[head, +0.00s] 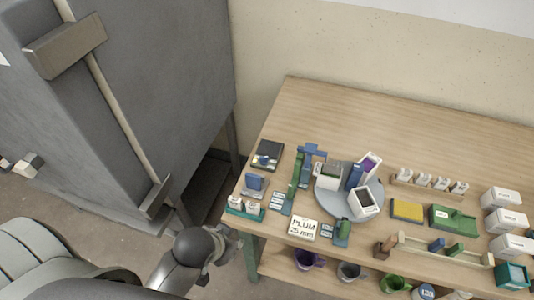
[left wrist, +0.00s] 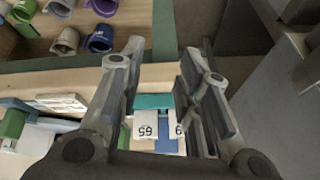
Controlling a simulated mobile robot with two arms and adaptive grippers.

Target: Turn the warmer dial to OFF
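No part is clearly readable as the warmer dial. A small dark box (head: 267,155) with a pale panel and small coloured parts sits at the table's back left; I cannot tell if it is the warmer. My left gripper (head: 226,240) is just off the table's front left corner. In the left wrist view my left gripper (left wrist: 160,62) is open, with nothing held between its fingers. The holder also shows in the head view (head: 244,212). My right gripper is not in view.
The wooden table (head: 340,110) is bare at the back. A grey turntable (head: 333,206) bears several boxes. A grey cabinet (head: 165,70) stands left.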

